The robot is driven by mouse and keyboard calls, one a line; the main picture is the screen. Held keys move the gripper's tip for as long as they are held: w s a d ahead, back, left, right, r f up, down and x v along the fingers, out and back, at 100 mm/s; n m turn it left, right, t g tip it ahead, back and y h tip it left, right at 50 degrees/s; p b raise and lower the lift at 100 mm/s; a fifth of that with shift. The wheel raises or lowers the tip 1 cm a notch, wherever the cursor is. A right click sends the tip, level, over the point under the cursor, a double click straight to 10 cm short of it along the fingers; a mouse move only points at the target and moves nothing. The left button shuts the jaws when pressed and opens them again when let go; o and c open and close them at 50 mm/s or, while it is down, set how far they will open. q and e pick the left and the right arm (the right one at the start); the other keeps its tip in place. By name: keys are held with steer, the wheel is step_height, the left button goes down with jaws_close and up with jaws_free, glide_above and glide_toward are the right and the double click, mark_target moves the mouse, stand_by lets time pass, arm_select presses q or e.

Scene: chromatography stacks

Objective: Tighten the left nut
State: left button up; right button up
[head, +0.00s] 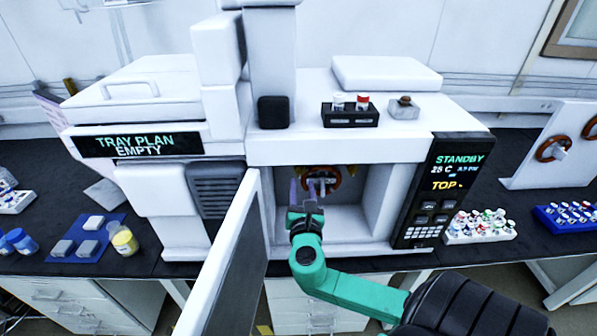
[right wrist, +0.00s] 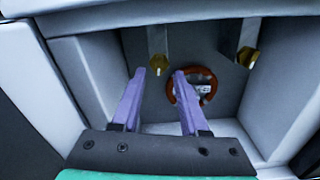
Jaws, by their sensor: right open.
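In the right wrist view the left nut (right wrist: 159,63) is a small brass fitting at the lower end of a grey bar, high on the back wall of the oven cavity. A similar right nut (right wrist: 247,57) hangs to its right. An orange-brown coil (right wrist: 208,77) hangs on the wall below and between them. My right gripper (right wrist: 160,72) is open, its two purple fingers pointing into the cavity. The left nut appears between and just beyond the fingertips, apart from them as far as I can tell. In the head view my right gripper (head: 307,190) partly hides the fittings. My left gripper is not in view.
The white oven's door (head: 225,262) stands open left of my right arm. The cavity side walls are close around the gripper. A display panel (head: 443,190) reads STANDBY. A black vial rack (head: 350,115) sits on top, and a white vial tray (head: 480,232) stands right.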

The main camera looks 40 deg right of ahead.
mark_target(301, 174)
steer(key=x, duration=0.4)
steer(key=shift+w+p, duration=0.3)
steer(key=shift+d, duration=0.25)
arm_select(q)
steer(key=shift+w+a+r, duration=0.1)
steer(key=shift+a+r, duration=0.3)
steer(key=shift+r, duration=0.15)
arm_select(e)
steer(key=shift+a, duration=0.1)
jaws_close()
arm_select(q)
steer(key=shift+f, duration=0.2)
arm_select(e)
steer(key=shift+f, duration=0.1)
steer(key=m+b, duration=0.2)
steer(key=m, duration=0.1)
steer(key=shift+f+m+b, duration=0.15)
steer(key=shift+m+b, duration=0.15)
steer(key=shift+b, duration=0.05)
arm_select(q)
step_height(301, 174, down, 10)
steer(key=b, duration=0.7)
steer(key=shift+b, duration=0.4)
arm_select(e)
steer(key=shift+s+d+f+m, duration=0.1)
steer(key=shift+m, duration=2.95)
steer(key=shift+d+m, duration=0.1)
steer(key=shift+m, duration=2.95)
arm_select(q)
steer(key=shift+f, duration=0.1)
